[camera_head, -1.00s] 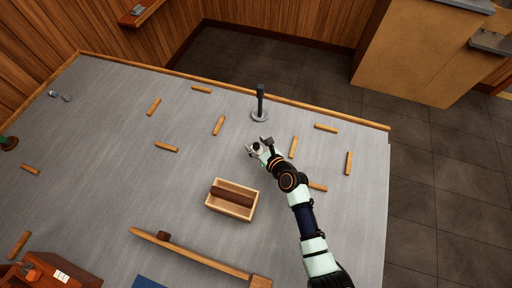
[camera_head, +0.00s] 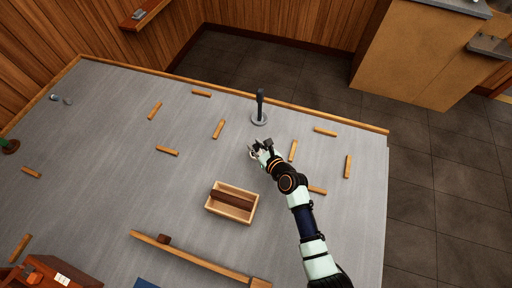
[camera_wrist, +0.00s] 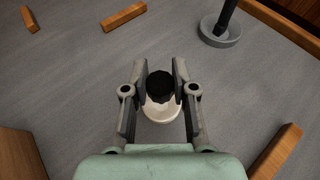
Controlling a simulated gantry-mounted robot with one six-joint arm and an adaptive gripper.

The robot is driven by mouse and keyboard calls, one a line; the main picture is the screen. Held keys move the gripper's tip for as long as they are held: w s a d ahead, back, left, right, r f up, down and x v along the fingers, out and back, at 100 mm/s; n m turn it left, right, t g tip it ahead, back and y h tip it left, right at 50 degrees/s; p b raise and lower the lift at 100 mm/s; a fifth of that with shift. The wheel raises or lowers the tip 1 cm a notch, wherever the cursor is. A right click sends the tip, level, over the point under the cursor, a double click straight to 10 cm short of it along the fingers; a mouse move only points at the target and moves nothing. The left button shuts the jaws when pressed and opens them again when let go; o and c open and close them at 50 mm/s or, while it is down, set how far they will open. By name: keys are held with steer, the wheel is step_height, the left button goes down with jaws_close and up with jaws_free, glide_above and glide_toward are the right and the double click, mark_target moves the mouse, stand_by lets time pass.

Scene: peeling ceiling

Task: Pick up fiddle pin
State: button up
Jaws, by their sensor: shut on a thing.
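My gripper (camera_wrist: 160,80) has its two fingers closed on a small round piece with a black knob top (camera_wrist: 160,87) and a cream lower body (camera_wrist: 161,110). In the head view my gripper (camera_head: 262,148) is over the grey table, in front of the dark upright post. The held piece is mostly hidden there, and I cannot tell whether it touches the table. I cannot tell for sure which object is the fiddle pin. Several short wooden bars lie flat on the table, one (camera_head: 293,150) just right of my gripper.
The dark post on a round grey base (camera_head: 260,119) stands close behind my gripper; it also shows in the wrist view (camera_wrist: 221,32). An open wooden box (camera_head: 232,213) holds a dark brown block. A raised wooden edge runs along the table (camera_head: 120,185). A long wooden bar (camera_head: 190,256) lies in front.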

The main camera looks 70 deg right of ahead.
mark_target(256, 147)
step_height(256, 147, up, 18)
steer(key=p, duration=0.7)
steer(key=shift+r, duration=0.15)
